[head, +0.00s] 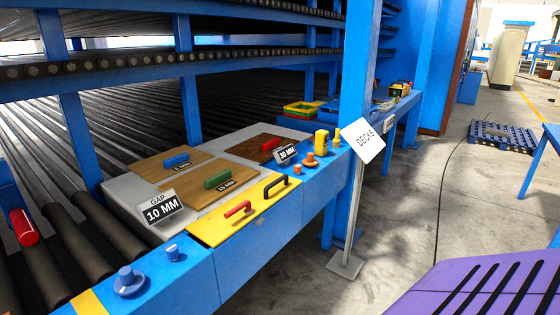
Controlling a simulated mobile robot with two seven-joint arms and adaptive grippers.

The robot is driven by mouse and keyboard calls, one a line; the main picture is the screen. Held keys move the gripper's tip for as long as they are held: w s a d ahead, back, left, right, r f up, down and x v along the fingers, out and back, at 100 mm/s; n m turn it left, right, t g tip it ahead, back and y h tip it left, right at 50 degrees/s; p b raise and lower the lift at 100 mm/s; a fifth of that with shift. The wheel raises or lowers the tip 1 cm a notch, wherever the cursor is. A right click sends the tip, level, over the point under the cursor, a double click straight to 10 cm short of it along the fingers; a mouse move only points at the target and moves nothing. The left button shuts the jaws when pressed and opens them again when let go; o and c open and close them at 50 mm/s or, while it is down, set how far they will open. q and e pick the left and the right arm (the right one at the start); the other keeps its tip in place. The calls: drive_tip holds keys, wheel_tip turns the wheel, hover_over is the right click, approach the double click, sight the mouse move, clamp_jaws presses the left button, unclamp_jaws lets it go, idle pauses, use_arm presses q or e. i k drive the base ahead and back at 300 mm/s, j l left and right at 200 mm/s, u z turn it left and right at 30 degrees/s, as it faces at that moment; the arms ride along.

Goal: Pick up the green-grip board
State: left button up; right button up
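The green-grip board is a light brown wooden board (190,195) with a green handle (218,180) on top and a small label, "15 MM" as far as I can read it, on its front part. It lies flat on a grey plate (125,192), between a board with a blue grip (176,160) behind it and a darker brown board with a red grip (270,145) to its right. Nothing holds the green grip. Neither of my grippers shows in the head view.
A yellow panel (215,232) with red and black handles lies in front of the boards. A "GAP 10 MM" sign (161,206) stands left, a "30 MM" sign (286,153) right. A blue post (360,70) and "DECKS" sign (363,140) stand right of the bench.

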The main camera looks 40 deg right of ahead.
sight(198, 189)
drive_tip(key=z, duration=1.1)
drive_tip(key=i+j, duration=0.5)
drive_tip(key=i, duration=0.15)
drive_tip(key=i+l+z, duration=0.2)
drive_tip(key=k+l, duration=0.05)
drive_tip(key=l, duration=0.1)
